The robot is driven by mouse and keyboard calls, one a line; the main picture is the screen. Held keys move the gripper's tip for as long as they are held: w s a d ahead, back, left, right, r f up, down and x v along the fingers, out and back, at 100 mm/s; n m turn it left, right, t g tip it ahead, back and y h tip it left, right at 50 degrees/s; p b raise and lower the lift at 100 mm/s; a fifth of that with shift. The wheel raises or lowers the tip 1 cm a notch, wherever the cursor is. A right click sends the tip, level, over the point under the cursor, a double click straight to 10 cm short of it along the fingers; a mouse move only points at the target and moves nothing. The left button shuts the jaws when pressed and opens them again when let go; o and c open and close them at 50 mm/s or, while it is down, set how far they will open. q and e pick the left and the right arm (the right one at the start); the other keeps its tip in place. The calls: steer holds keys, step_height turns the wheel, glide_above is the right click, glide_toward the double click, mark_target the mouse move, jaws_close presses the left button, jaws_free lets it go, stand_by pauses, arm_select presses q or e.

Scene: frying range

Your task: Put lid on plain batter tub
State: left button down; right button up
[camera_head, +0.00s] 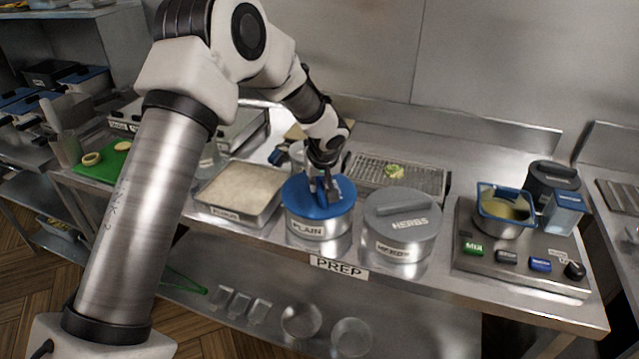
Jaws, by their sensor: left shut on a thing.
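The plain batter tub (322,232) is a round metal tub labelled PLAIN, standing upright at the front of the prep counter. A round blue lid (300,204) covers its top and looks level and lined up with it. Whether the lid touches the rim all round I cannot tell. My left gripper (326,194) points down over the middle of the lid and is shut on the lid's grip, which the fingers mostly hide. My right gripper is not in view.
A herbs tub (398,248) with a grey lid (386,208) stands close on the right. A tray of flour (240,189) lies close on the left. A wire rack (425,180) is behind, and a mixer station (490,270) stands farther right.

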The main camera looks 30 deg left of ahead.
arm_select(q)
steer(key=c, duration=1.1)
jaws_free()
steer(key=shift+o, duration=0.2)
steer(key=shift+r, duration=0.1)
steer(key=v, duration=1.1)
steer(key=shift+s+r, duration=0.2)
steer(key=shift+r, duration=0.15)
steer(key=shift+d, duration=0.15)
